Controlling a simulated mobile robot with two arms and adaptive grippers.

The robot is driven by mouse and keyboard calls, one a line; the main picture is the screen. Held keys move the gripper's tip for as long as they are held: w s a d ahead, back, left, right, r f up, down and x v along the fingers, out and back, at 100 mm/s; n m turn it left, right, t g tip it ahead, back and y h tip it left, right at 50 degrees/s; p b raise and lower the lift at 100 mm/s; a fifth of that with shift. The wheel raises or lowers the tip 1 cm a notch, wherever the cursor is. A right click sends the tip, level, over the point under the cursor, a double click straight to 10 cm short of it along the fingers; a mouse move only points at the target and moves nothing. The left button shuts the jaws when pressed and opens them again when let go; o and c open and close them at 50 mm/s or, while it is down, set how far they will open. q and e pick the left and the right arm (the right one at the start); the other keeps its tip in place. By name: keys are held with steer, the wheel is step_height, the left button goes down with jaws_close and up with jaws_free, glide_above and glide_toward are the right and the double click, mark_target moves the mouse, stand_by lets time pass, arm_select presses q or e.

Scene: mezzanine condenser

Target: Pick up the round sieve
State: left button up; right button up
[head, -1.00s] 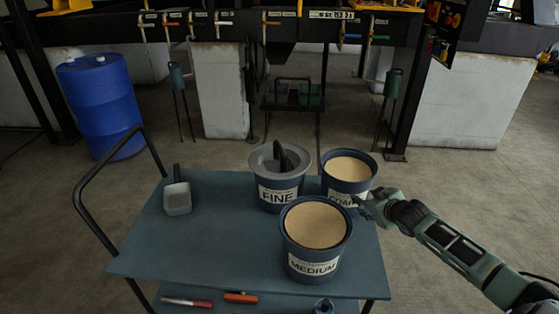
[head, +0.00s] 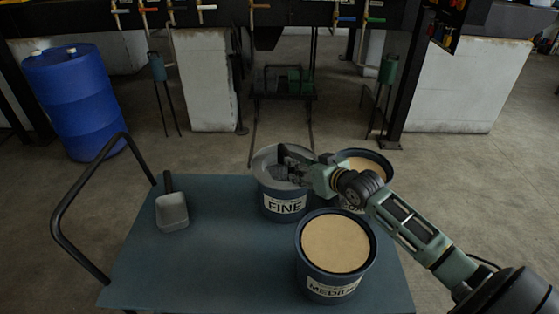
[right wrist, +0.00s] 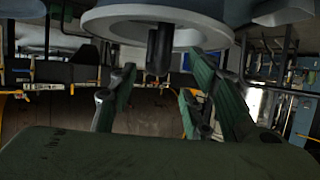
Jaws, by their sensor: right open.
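The round sieve (head: 263,160) is a grey dish with a wide rim, resting in the top of the blue bucket labelled FINE (head: 284,207). My right gripper (head: 288,163) is over the sieve's right side and hides much of it, including the handle in the head view. In the right wrist view the sieve's pale rim (right wrist: 112,24) is at the top, with its dark upright handle (right wrist: 160,48) in line with the gap between the open fingers of my right gripper (right wrist: 160,92). I cannot tell whether they touch the handle. My left gripper is not in view.
The MEDIUM bucket (head: 335,245), full of tan material, stands in front; another filled bucket (head: 364,163) is behind my right arm. A grey scoop (head: 172,211) lies on the cart top (head: 215,268) at the left. A black push handle (head: 58,240) rises at the cart's left edge.

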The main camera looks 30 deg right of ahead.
steer(key=x, duration=0.5)
steer(key=shift+w+f, duration=0.3)
steer(key=shift+w, duration=0.2)
steer(key=c, duration=0.7)
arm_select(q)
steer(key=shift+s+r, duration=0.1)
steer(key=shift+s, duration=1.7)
arm_select(e)
jaws_close()
